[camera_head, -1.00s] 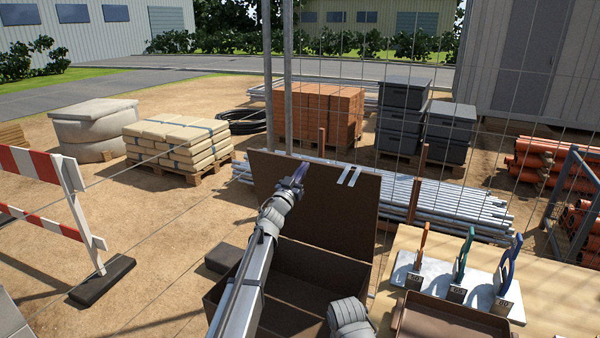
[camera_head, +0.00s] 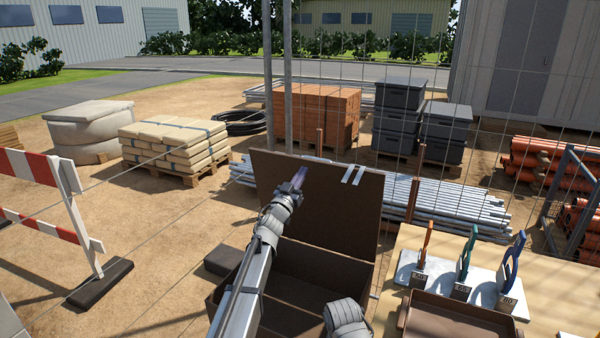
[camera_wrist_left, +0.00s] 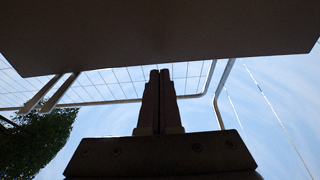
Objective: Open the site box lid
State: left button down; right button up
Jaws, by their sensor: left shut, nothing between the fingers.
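The brown site box (camera_head: 300,290) stands in front of me, and its lid (camera_head: 335,205) is raised, standing up at the back with its inner face toward me. A pale handle-like strip (camera_head: 352,174) shows at the lid's top edge. My left arm reaches over the box, and my left gripper (camera_head: 298,178) is shut and empty in front of the lid's upper left part; I cannot tell whether it touches. In the left wrist view the shut fingers (camera_wrist_left: 158,88) point up toward a dark panel (camera_wrist_left: 160,30), probably the lid. My right gripper is not in view.
A table (camera_head: 400,255) at the right holds a brown tray (camera_head: 455,318) and a pale board (camera_head: 480,285) with upright coloured tools. A mesh fence with posts (camera_head: 289,70) stands behind the box. A striped barrier (camera_head: 70,185) stands at the left.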

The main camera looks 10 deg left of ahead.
pick_arm(q)
jog(key=r+b+v, duration=0.1)
jog(key=b+v, duration=0.1)
jog(key=v, duration=0.9)
jog(key=s+f+n+g+y, duration=0.2)
jog(key=s+f+g+y, duration=0.3)
jog(key=f, duration=0.4)
jog(key=s+f+n+g+y, duration=0.2)
jog(key=s+f+g+y, duration=0.3)
jog(key=f, duration=0.4)
jog(key=s+d+f+m+g, duration=0.1)
jog(key=s+d+f+g, duration=0.1)
jog(key=s, duration=0.7)
jog(key=s+d+f+m+g+h, duration=0.1)
jog(key=s+f+g, duration=0.3)
jog(key=s, duration=0.5)
jog(key=s+d+f+m+g+p, duration=0.1)
jog(key=s+d+f+g, duration=0.1)
jog(key=s, duration=0.7)
jog(key=f+g, duration=0.1)
jog(key=g, duration=0.1)
jog(key=shift+s+d+f+m+g, duration=0.2)
jog(key=shift+d+f+m+g, duration=0.1)
jog(key=shift+d+m, duration=0.1)
